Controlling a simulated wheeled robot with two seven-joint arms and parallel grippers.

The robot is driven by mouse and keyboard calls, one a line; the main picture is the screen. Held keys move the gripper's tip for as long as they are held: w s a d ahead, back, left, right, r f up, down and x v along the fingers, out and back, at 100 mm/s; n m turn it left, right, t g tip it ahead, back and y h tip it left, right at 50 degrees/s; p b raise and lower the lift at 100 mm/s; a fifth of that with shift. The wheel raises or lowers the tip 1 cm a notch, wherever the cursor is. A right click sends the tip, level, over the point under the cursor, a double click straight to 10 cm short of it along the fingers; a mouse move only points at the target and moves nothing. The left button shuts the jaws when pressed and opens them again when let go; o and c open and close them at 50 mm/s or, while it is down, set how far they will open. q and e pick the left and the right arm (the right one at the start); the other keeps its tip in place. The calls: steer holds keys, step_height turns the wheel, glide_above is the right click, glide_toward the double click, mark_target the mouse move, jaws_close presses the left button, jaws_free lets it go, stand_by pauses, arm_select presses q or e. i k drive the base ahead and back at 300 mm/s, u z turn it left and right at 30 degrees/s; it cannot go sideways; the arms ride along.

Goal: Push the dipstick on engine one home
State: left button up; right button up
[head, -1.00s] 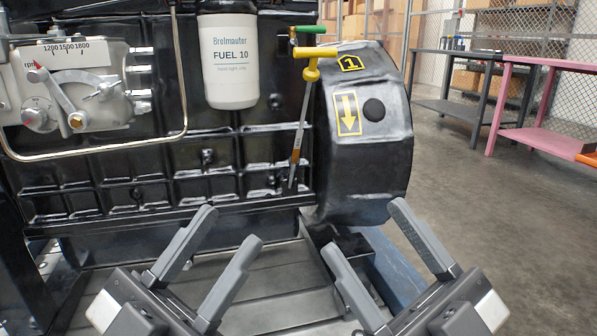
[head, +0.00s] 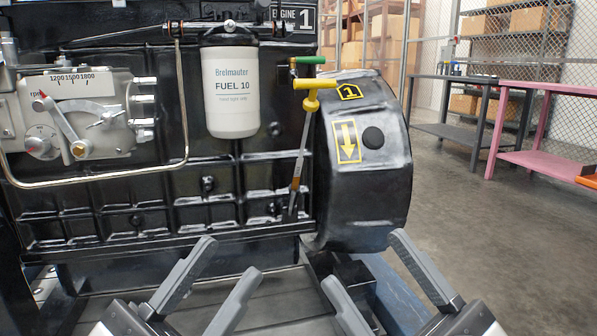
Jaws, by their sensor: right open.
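Engine one (head: 107,210) is a black block that fills the left and middle of the head view, with an "ENGINE 1" plate at its top. The dipstick (head: 303,134) has a yellow T-handle and a thin grey stem running down, slightly tilted, to an orange-brown part low on the block's right end. A green handle (head: 306,60) sits just above the yellow one. My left gripper (head: 222,272) is open and empty, low in front of the block. My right gripper (head: 362,262) is open and empty, below the round black housing. Both are well below the dipstick handle, touching nothing visible.
A white fuel filter (head: 231,90) hangs left of the dipstick. The black housing (head: 365,190) with a yellow arrow stands right of it. A silver pump (head: 80,115) and pipe are at left. A pink table (head: 520,150) and dark bench stand on open floor at right.

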mark_target(311, 103)
steer(key=z, duration=1.65)
steer(key=k, duration=0.85)
steer(key=u, duration=1.4)
steer(key=i, duration=0.5)
steer(key=u, duration=0.1)
